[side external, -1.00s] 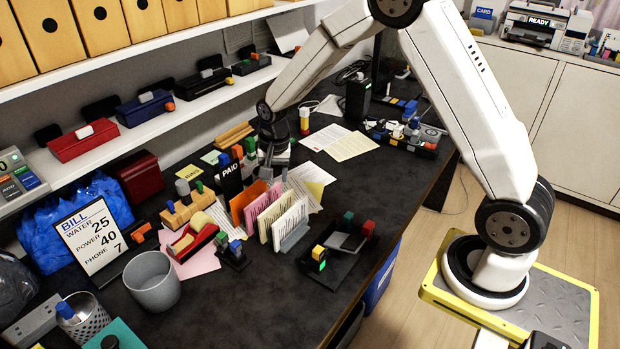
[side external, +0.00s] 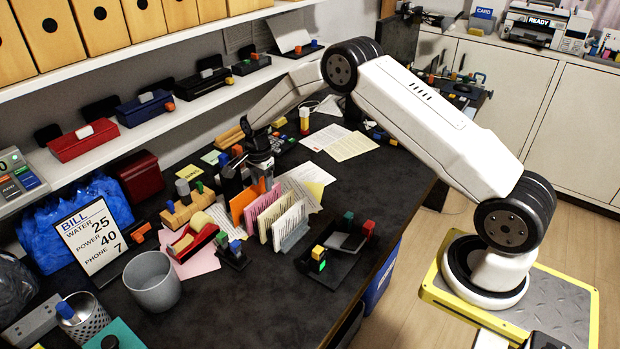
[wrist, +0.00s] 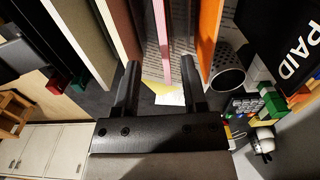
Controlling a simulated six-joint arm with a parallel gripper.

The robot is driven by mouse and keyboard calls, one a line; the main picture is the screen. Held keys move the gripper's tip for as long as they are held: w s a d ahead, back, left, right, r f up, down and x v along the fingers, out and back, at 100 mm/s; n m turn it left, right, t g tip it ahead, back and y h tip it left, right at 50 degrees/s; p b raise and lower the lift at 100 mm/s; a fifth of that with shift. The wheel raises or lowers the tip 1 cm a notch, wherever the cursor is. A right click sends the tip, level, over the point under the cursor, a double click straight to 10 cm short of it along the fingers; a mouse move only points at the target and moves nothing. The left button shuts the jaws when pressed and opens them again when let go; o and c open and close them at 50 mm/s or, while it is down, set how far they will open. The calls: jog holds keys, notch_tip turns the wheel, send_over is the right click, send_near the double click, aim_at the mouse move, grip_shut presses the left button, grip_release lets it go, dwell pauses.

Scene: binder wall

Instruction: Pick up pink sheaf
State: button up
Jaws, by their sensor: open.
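The pink sheaf (side external: 258,203) stands upright in a row of sheaves on the dark desk, between the orange sheaf (side external: 241,204) and the pale sheaves (side external: 290,222). In the wrist view the pink sheaf (wrist: 161,42) shows edge-on as a thin strip. My gripper (side external: 262,178) is just above and behind the back end of the row. In the wrist view my gripper (wrist: 161,68) is open, with the pink strip in line with the gap between its fingers. The orange sheaf (wrist: 209,35) is to the right of the right finger. I cannot tell whether a finger touches any sheaf.
The PAID block (wrist: 296,50) is close on the right in the wrist view, beside a dark mesh cup (wrist: 228,77). A tape dispenser (side external: 195,236) is left of the row and a black tray (side external: 345,243) is right of it.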

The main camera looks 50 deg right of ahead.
aim_at(263, 195)
jog(key=shift+f, duration=1.25)
jog(key=shift+f, duration=0.1)
jog(key=shift+w+f, duration=0.2)
jog(key=shift+f, duration=2.25)
jog(key=shift+f, duration=0.25)
grip_shut()
